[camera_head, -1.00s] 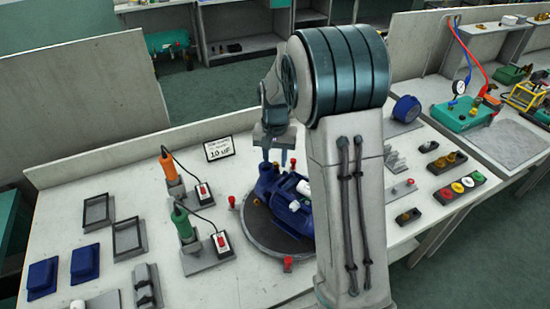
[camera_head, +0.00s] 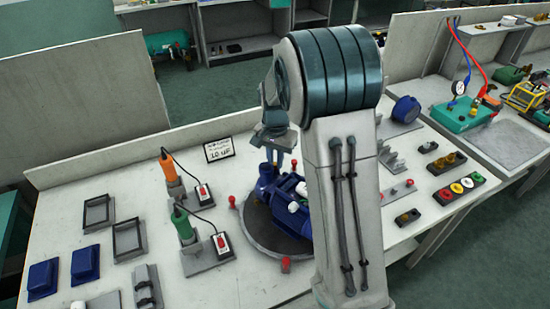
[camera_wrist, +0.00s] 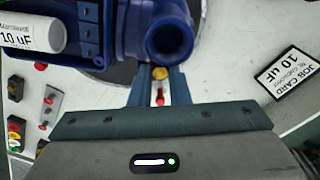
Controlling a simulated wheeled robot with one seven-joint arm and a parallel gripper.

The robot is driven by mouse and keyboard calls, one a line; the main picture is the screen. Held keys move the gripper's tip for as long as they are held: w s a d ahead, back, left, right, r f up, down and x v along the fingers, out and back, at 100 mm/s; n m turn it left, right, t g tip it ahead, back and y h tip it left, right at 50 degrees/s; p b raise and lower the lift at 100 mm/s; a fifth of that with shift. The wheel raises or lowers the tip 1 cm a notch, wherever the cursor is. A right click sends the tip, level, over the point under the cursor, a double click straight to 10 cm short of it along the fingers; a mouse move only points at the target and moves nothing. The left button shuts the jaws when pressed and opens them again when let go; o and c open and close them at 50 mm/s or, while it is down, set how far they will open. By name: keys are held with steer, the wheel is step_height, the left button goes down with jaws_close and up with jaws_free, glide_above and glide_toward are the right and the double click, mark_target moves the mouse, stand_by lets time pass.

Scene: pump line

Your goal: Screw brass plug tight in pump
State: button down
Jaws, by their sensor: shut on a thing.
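The blue pump (camera_head: 268,188) sits on a dark round plate (camera_head: 262,226) on the bench, partly hidden by my arm. In the wrist view the pump (camera_wrist: 130,30) fills the top, with a round open port (camera_wrist: 170,40) facing the camera. My gripper (camera_wrist: 160,76) is shut on the small brass plug (camera_wrist: 160,73), which shows between the fingertips just below the port in the picture. Whether the plug touches the pump cannot be told. In the head view my gripper (camera_head: 272,160) is above the pump's far side, and the plug cannot be made out.
A white capacitor marked 10 uF (camera_wrist: 30,32) lies on the pump. Red-topped clamps (camera_head: 286,265) stand around the plate. Orange (camera_head: 168,168) and green (camera_head: 183,225) drivers stand to the left.

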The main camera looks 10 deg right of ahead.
mark_target(275, 164)
steer(key=shift+a, duration=0.1)
steer(key=shift+m, duration=0.5)
steer(key=c, duration=1.1)
jaws_free()
steer(key=shift+o, duration=0.2)
steer(key=shift+r, duration=0.1)
steer(key=shift+r+p, duration=2.25)
steer(key=shift+r, duration=0.7)
step_height(275, 164, up, 14)
steer(key=b, duration=0.1)
steer(key=shift+b, duration=0.4)
